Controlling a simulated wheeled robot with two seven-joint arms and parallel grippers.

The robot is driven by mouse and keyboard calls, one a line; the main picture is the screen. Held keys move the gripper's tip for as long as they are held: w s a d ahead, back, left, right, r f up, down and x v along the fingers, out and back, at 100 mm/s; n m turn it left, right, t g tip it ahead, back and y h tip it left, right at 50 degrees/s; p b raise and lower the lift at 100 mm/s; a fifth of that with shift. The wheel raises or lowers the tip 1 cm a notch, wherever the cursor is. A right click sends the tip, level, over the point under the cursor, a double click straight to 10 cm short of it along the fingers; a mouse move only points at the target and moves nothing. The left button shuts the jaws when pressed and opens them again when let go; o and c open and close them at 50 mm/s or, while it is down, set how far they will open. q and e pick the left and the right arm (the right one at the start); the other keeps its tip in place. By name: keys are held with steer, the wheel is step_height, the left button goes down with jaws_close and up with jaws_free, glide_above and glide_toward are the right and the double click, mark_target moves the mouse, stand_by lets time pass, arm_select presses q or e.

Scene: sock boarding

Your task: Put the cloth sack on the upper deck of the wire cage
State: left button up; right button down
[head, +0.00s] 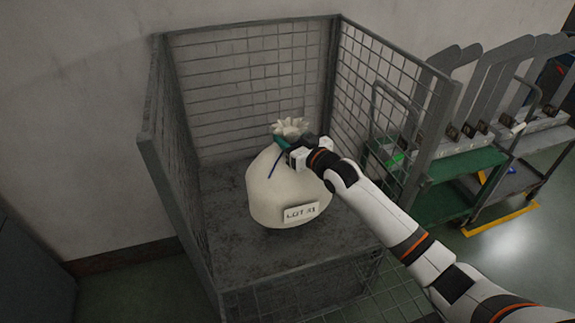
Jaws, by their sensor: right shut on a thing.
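The cloth sack (275,193) is cream, with a gathered neck, a teal tie and a white label. It is upright inside the wire cage (336,110), over the grey upper deck (225,220). Its base appears to touch the deck, but I cannot be sure of contact. My right gripper (290,150) is shut on the sack's neck, just below the gathered top. The fingers are partly hidden by the gripper body. My left gripper is not in view.
Mesh walls stand at the cage's left, back and right; its front is open. Bare deck lies left and right of the sack. At the right are a green cart (475,165) and grey upright boards (490,85). A wall is behind the cage.

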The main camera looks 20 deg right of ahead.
step_height(320, 180, down, 5)
steer(key=shift+f, duration=0.1)
stand_by(0.3)
steer(key=shift+f, duration=0.1)
steer(key=c, duration=0.6)
jaws_free()
steer(key=shift+f, duration=0.1)
steer(key=shift+c, duration=0.2)
steer(key=v, duration=1.2)
